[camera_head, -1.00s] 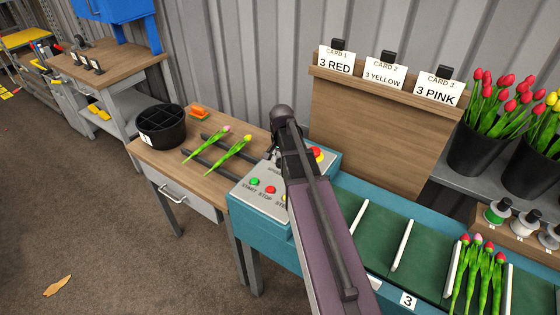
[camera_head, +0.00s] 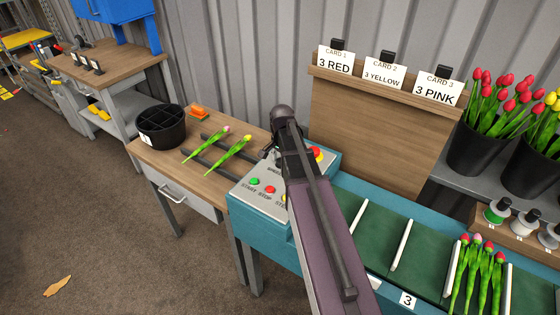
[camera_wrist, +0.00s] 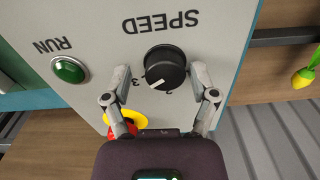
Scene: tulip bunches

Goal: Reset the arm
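In the wrist view my gripper (camera_wrist: 160,75) is open, its two fingers apart on either side of the black SPEED knob (camera_wrist: 165,68). Small gaps show between the fingers and the knob; how far the tips are above the panel cannot be told. The knob's white mark points toward the numbers 2 and 3. In the head view my arm (camera_head: 325,220) reaches over the control panel (camera_head: 258,200), and it hides the gripper and knob.
A green RUN light (camera_wrist: 69,69) and a red button on yellow (camera_wrist: 125,122) are close to the gripper. The green belt (camera_head: 375,240) carries several tulips (camera_head: 480,270). Two tulips (camera_head: 235,148) lie on the rack beside a black divided pot (camera_head: 161,128). A card board (camera_head: 365,130) stands behind.

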